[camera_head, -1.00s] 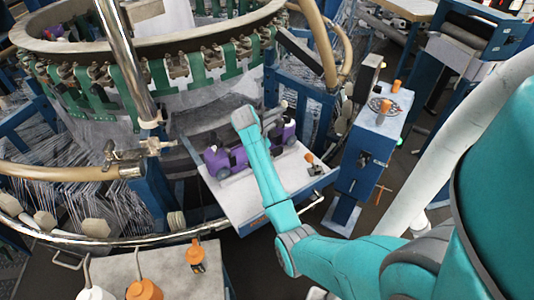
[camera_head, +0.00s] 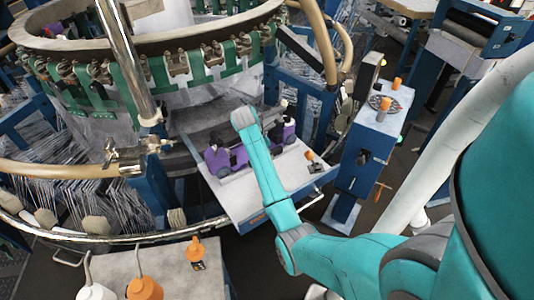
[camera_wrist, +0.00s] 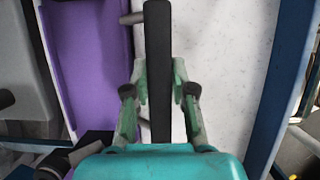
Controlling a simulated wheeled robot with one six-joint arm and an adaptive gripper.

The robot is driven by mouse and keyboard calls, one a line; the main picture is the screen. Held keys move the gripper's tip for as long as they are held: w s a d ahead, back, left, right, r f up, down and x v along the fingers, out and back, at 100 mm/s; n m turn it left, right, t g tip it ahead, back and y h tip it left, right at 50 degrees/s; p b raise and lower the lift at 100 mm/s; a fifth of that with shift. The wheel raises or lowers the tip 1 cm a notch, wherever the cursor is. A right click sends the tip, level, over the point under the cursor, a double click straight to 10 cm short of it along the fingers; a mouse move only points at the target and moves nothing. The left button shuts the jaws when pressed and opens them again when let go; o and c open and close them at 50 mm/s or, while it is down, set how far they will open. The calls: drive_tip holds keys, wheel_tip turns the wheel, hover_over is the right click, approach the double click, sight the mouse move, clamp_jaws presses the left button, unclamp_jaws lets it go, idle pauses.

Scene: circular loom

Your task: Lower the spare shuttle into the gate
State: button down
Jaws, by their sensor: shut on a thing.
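The purple shuttle (camera_head: 220,161) shows in the head view beside a pale blue-edged tray at the foot of the loom. My arm crosses in front of its middle, and its other end (camera_head: 289,132) shows to the right. In the wrist view its purple body (camera_wrist: 92,75) lies left of my gripper. My gripper (camera_wrist: 158,88) is shut on a long black bar (camera_wrist: 157,45), with a finger on each side. A short grey stub reaches from the bar toward the purple body. I cannot tell whether the shuttle touches the surface below, and the gate is not clearly made out.
The pale tray (camera_head: 243,200) spreads below my arm. A blue stand (camera_head: 366,150) with orange-topped items is to its right. The round loom (camera_head: 190,75) with green straps rises behind. A front bench (camera_head: 180,268) holds orange and white bottles. A chrome post (camera_head: 125,60) stands at left.

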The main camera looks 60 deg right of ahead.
drive_tip(key=shift+f, duration=0.55)
idle(0.5)
drive_tip(key=c, duration=0.9)
unclamp_jaws()
drive_tip(key=shift+v, duration=3.75)
